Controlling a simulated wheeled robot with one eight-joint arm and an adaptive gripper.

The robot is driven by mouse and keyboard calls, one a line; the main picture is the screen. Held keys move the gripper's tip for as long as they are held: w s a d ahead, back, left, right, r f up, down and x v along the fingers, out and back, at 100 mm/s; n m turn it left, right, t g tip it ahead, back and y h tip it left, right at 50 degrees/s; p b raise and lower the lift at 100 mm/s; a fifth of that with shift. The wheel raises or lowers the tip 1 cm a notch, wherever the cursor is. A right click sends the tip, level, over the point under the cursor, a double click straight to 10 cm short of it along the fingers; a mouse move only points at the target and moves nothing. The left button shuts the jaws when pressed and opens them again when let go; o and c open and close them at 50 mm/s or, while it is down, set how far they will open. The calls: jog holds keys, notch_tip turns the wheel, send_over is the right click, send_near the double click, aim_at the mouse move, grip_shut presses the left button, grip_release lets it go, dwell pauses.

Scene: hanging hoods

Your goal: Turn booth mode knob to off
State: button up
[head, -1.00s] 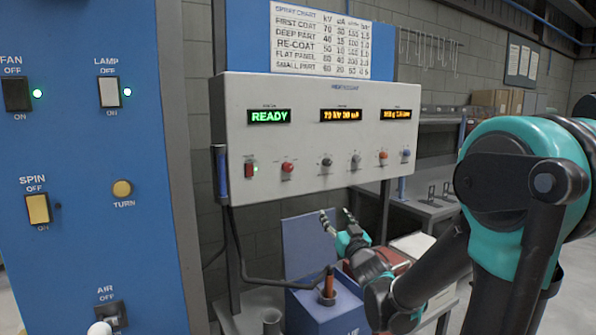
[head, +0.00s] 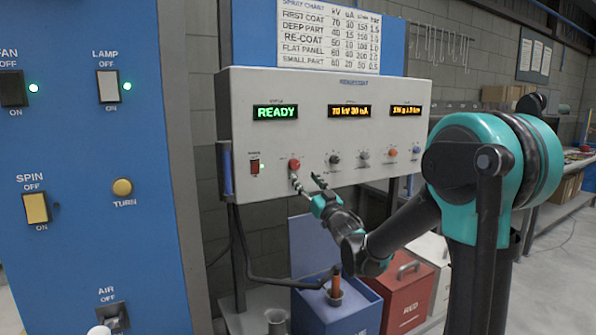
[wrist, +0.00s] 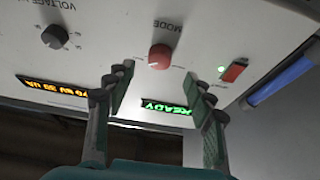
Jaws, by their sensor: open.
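The red mode knob (head: 294,164) is on the lower part of the white control panel (head: 240,110), below the green READY display (head: 275,112). In the wrist view the knob (wrist: 160,56), labelled MODE, appears upside down, just beyond the fingertips and between their lines. My gripper (head: 307,182) is open and empty, just below and in front of the knob in the head view. The wrist view shows the two fingers apart (wrist: 158,82), not touching the knob. The knob's position marks are too small to read.
A dark voltage knob (wrist: 54,37) and a red rocker switch (wrist: 234,70) flank the mode knob in the wrist view. A blue box (head: 340,308) and a red box (head: 408,295) stand below the panel. A blue switch panel (head: 80,150) is at left.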

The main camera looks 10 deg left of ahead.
aim_at(296, 167)
jog(key=x, duration=0.6)
jog(key=shift+w, duration=0.15)
jog(key=c, duration=1.2)
